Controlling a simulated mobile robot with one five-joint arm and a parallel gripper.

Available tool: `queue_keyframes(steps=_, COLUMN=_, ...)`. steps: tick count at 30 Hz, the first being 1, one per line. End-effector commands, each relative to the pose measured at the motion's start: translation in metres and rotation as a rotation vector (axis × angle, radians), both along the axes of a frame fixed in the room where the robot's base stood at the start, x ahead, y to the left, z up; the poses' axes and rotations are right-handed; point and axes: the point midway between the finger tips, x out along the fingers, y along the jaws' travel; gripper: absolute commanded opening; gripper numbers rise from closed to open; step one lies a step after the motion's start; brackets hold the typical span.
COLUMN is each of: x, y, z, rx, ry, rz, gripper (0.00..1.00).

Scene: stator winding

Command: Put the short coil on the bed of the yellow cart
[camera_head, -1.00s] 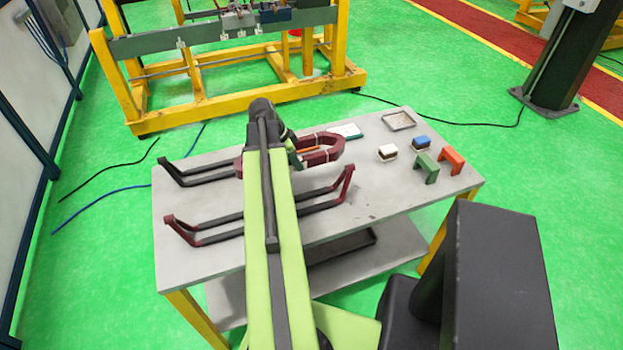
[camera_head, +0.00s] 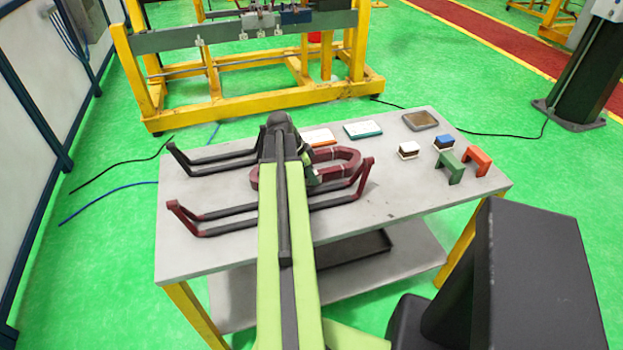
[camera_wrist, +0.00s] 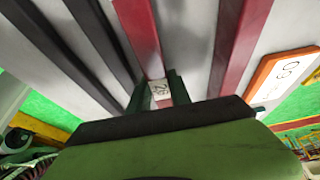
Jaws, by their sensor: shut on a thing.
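The short coil, a dark red closed loop (camera_head: 350,164), is over the middle of the grey tabletop. My gripper (camera_head: 306,172) comes from the near side and hides part of it. In the wrist view my dark fingers (camera_wrist: 158,92) are shut around one red side of the coil (camera_wrist: 140,32), by a small white tag. The other red side (camera_wrist: 238,45) runs apart to the right. I cannot tell whether the coil touches the table. A yellow frame (camera_head: 255,98) with a grey crossbar stands behind; I cannot tell whether it is the yellow cart.
The grey table (camera_head: 400,205) has yellow legs. Two long black coils (camera_head: 212,160) (camera_head: 230,212) with bent ends lie left and near. Cards (camera_head: 362,129), small blocks (camera_head: 408,149), green and orange brackets (camera_head: 450,167) and a tray (camera_head: 420,121) occupy the right side.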

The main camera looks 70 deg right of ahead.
Motion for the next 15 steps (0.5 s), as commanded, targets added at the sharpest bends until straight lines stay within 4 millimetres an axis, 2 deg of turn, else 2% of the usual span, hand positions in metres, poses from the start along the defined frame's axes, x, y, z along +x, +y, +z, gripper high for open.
queue_keyframes(steps=6, x=-0.0004, y=-0.0003, z=-0.003, rx=-0.001, ry=0.001, rz=-0.001, gripper=0.0)
queue_keyframes(steps=7, x=-0.0003, y=-0.0002, z=-0.0024, rx=0.0, ry=0.0, rz=-0.001, gripper=0.27)
queue_keyframes(steps=11, x=-0.0005, y=-0.0002, z=-0.0017, rx=0.0, ry=0.0, rz=-0.001, gripper=0.44)
queue_keyframes(steps=15, x=-0.0006, y=-0.0002, z=-0.0017, rx=0.0, ry=0.0, rz=-0.001, gripper=0.46)
